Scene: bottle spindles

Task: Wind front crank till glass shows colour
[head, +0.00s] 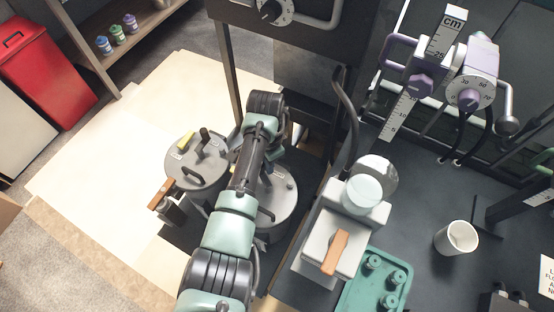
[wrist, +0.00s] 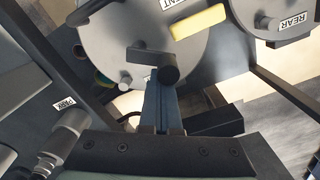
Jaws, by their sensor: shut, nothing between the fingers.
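In the wrist view, the front crank is a black arm with a knob (wrist: 168,74) on a round grey plate (wrist: 115,30) whose label shows only "NT". My gripper (wrist: 160,92) is shut and empty, its blue-grey fingers close below the knob. I cannot tell whether they touch it. In the head view, my arm hides the gripper and covers part of a round grey lid (head: 284,205). Another round lid (head: 208,172), with a black handle and yellow block, stands left of it. I cannot pick out the glass for certain.
The wrist view shows a yellow block (wrist: 198,22) beside the crank and a plate labelled "REAR" (wrist: 275,10). In the head view, a white device with a pale round top (head: 362,190), a green tray (head: 352,300) and a white cup (head: 457,238) stand at right.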

